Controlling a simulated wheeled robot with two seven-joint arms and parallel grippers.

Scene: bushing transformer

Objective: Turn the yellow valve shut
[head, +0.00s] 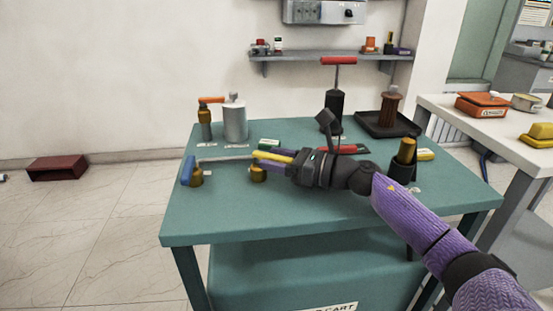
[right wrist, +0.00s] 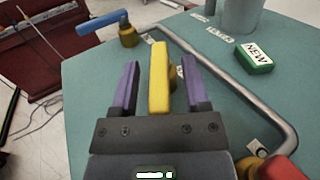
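The yellow valve has a flat yellow lever (right wrist: 159,75) that lies lengthwise between the two purple fingers of my right gripper (head: 264,161). In the right wrist view a gap shows on each side of the lever, so the fingers are open around it, not gripping. In the head view the lever (head: 275,156) points right toward my gripper's palm, above a brass valve body (head: 258,174) on the table. The fingers partly hide the valve. My left gripper is not in view.
A blue-handled brass valve (head: 189,172) stands at the left on the same metal pipe (right wrist: 225,73). A red handle (right wrist: 280,168) is at lower right in the wrist view. A green NEW box (right wrist: 253,57) lies behind the pipe. The green table's (head: 215,215) front left is clear.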

